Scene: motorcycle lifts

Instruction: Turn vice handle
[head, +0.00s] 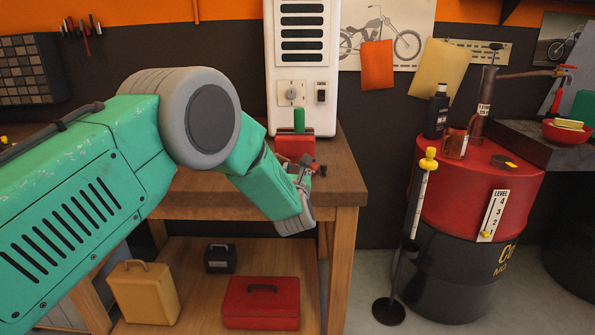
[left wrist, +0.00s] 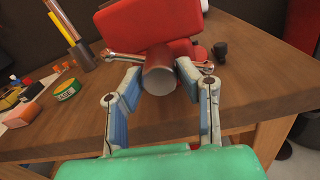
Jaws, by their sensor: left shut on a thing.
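The red vice (head: 294,146) stands on the wooden workbench near its right front corner. It fills the top middle of the left wrist view (left wrist: 155,38). Its handle is a metal bar (left wrist: 123,57) crossing a dull round spindle end (left wrist: 159,80). The bar lies nearly level, with an end showing on each side. My left gripper (head: 303,178) is at the front of the vice. In the left wrist view its two fingers (left wrist: 160,74) are closed around the handle's hub, one on each side of the spindle end. My right gripper is not in view.
The workbench (head: 337,172) has a lower shelf with a yellow case (head: 144,292), a black box (head: 220,259) and a red toolbox (head: 261,303). A red-topped drum (head: 472,200) and a thin stand (head: 417,215) are at the right. Floor between bench and stand is clear.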

